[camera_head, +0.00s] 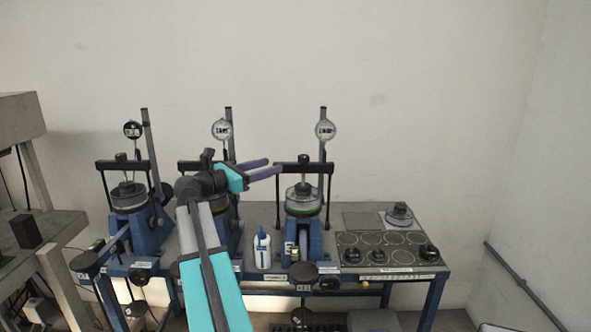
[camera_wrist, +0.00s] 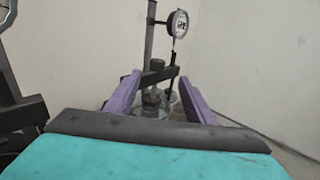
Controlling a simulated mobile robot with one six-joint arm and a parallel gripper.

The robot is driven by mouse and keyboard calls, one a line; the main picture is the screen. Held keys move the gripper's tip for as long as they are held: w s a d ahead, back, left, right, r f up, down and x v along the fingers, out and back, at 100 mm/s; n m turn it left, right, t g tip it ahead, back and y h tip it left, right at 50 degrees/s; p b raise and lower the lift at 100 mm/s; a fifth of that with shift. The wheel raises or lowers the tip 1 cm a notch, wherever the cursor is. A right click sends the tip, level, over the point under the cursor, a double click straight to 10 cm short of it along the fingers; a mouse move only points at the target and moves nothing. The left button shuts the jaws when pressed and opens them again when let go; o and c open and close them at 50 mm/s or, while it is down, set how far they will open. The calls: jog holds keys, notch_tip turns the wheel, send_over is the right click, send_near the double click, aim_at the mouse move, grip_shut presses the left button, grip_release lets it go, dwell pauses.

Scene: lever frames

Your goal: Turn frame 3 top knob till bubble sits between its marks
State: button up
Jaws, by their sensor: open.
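The rightmost of three lever frames (camera_head: 304,228), which I take to be frame 3, has a black crossbar (camera_head: 290,165) over a clear cell with a dark top. A dark top knob (camera_head: 304,158) stands at the crossbar's middle; it seems to show in the wrist view (camera_wrist: 157,64). My gripper (camera_head: 275,166) has purple fingers. It is open and empty, near the crossbar's left end in the head view. In the wrist view my gripper (camera_wrist: 159,77) has the crossbar and cell (camera_wrist: 151,99) between and beyond its fingers. The bubble and its marks cannot be made out.
A round dial gauge (camera_head: 325,130) stands on a post behind the frame. Two similar frames stand to the left. A white bottle (camera_head: 262,249) is on the bench left of the frame. A tray (camera_head: 390,252) with round spots and dark pieces lies to the right.

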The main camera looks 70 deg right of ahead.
aim_at(299, 159)
jog(key=shift+w+a+f, duration=0.1)
jog(key=shift+w+f, duration=0.2)
jog(key=shift+f, duration=0.1)
jog(key=p+x, duration=0.3)
jog(key=x, duration=1.1)
dwell(0.4)
jog(key=c, duration=1.1)
